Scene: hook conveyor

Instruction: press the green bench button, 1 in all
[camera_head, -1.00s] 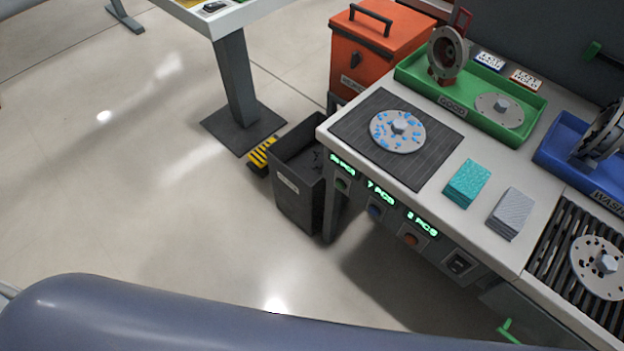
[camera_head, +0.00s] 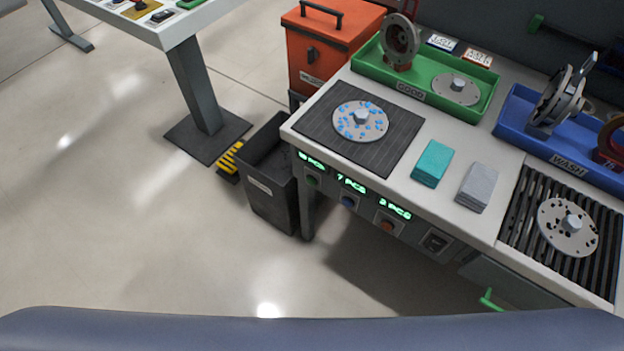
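The green bench button (camera_head: 312,181) is on the front panel of the bench (camera_head: 462,228), at its left end, under a lit green counter display. A blue button (camera_head: 347,202) and an orange-red button (camera_head: 387,226) sit to its right on the same panel, each under its own display. Neither of my grippers is in the view.
A black bin (camera_head: 268,180) stands on the floor left of the button panel. A dark mat (camera_head: 398,137) with a blue-spotted disc (camera_head: 360,121) lies above the panel. A green tray (camera_head: 420,93), blue tray (camera_head: 515,110) and orange box (camera_head: 325,45) are behind.

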